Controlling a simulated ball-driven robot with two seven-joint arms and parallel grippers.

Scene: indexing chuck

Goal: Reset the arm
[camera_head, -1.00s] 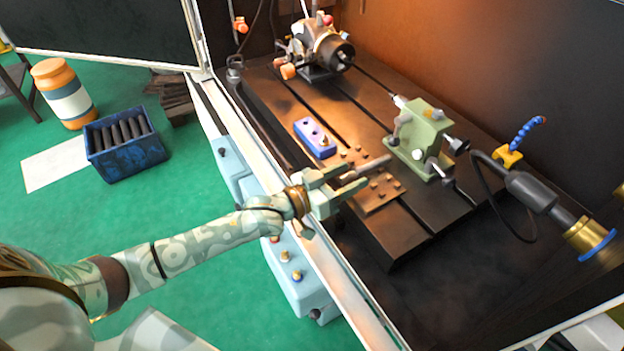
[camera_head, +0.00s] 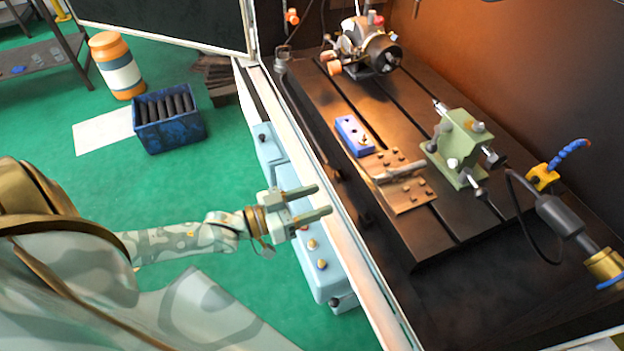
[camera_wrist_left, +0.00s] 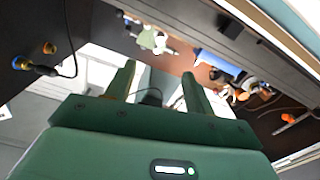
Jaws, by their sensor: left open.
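My left gripper (camera_head: 322,201) is open and empty in the head view. Its two fingers point right, over the pale front edge of the machine enclosure. It is apart from everything on the machine table. In the left wrist view the two fingers (camera_wrist_left: 158,85) stand apart with nothing between them. A grey rod-like piece (camera_head: 400,170) lies on the brown plate with bolts (camera_head: 410,194), right of and above the gripper. My right gripper does not show.
The machine table (camera_head: 440,240) carries an indexing head (camera_head: 365,45), a green tailstock (camera_head: 460,145) and a blue block (camera_head: 354,135). A hose with a brass end (camera_head: 604,266) is at the right. A blue crate of dark bars (camera_head: 170,135) and an orange jar (camera_head: 115,65) stand on the green floor.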

